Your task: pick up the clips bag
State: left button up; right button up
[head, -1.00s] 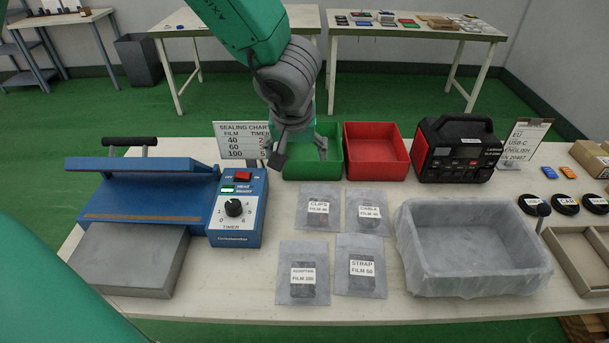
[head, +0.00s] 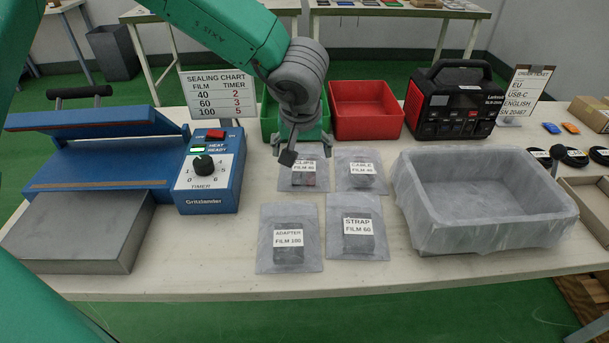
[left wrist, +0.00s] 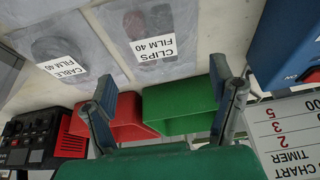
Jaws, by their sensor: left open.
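The clips bag (head: 304,174) is a clear grey pouch labelled "CLIPS FILM 40". It lies flat on the white table, with its upper edge partly hidden by my gripper in the head view. It also shows at the top of the left wrist view (left wrist: 152,42), where a reddish item is visible inside. My left gripper (head: 296,158) is over the far edge of the clips bag, pointing down. In the left wrist view its two fingers (left wrist: 166,108) are spread apart with nothing between them. My right gripper is not in view.
The cable bag (head: 361,172) lies close to the right; the adapter bag (head: 290,240) and strap bag (head: 355,228) lie nearer. A green bin (left wrist: 180,106) and red bin (head: 366,110) stand behind. A blue sealer (head: 100,165) is left, a lined grey tray (head: 485,205) right.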

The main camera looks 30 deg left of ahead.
aim_at(304, 165)
pick_arm(q)
jog(key=shift+d+b+x, duration=0.15)
jog(key=shift+b+x, duration=0.55)
jog(key=shift+x, duration=0.9)
jog(key=shift+d+b+x, duration=0.15)
jog(key=shift+b+x, duration=0.55)
jog(key=shift+x, duration=0.85)
jog(key=shift+s, duration=0.2)
jog(key=shift+c, duration=0.4)
jog(key=shift+f, duration=0.1)
jog(key=c, duration=1.3)
